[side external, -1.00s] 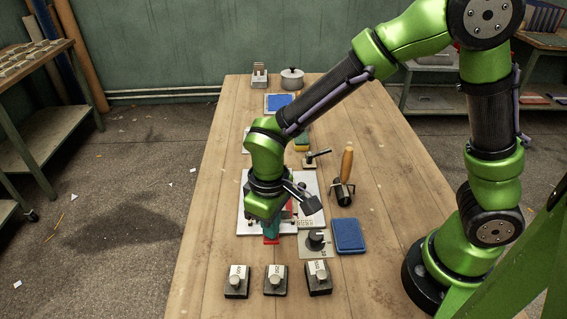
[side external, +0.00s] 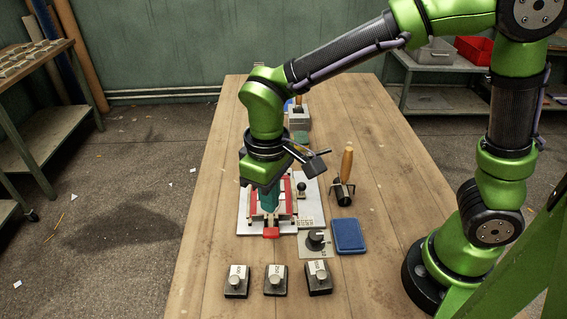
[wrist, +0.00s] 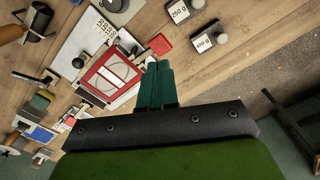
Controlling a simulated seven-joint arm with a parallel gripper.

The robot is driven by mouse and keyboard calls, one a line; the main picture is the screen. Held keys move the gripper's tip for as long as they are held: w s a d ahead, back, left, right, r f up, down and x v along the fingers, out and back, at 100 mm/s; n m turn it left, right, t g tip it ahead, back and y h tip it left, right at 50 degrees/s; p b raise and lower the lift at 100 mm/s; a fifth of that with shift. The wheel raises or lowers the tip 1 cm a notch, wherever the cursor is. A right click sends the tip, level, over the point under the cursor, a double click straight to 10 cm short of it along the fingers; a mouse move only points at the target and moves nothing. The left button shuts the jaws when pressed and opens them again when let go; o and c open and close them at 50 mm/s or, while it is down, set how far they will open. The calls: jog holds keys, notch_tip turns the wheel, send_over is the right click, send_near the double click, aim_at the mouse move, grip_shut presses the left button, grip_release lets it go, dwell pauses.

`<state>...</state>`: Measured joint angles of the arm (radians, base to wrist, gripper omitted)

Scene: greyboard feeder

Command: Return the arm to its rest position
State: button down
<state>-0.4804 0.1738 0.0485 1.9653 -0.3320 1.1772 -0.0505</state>
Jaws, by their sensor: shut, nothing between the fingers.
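My green arm reaches over the wooden table (side external: 215,270) in the side view. My gripper (side external: 268,212), with teal fingers, points down above the red-framed fixture (side external: 285,207) on a white base plate (side external: 310,220). In the wrist view my gripper (wrist: 156,70) has its two fingers together with nothing between them. The red-framed fixture (wrist: 112,72) lies to the left of the fingertips there, with a pale sheet and a ring outline inside it. In the side view the fingers hide part of the fixture.
Several labelled weights, one of them (side external: 275,281), stand along the near edge. A blue pad (side external: 348,236), a round dial (side external: 316,240) and a wooden-handled roller (side external: 345,175) sit to the right of the fixture. The left strip of the table is clear.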

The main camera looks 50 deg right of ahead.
jog(key=s+d+r+m+t+y, duration=0.1)
jog(key=s+d+r+m+t, duration=0.2)
jog(key=d+r, duration=0.2)
jog(key=s+d+r+m+t+y, duration=0.1)
jog(key=s+d+r+m+t, duration=0.3)
jog(key=d, duration=0.5)
jog(key=shift+s+d+r, duration=0.15)
jog(key=shift+d+r, duration=0.2)
jog(key=shift+r, duration=0.25)
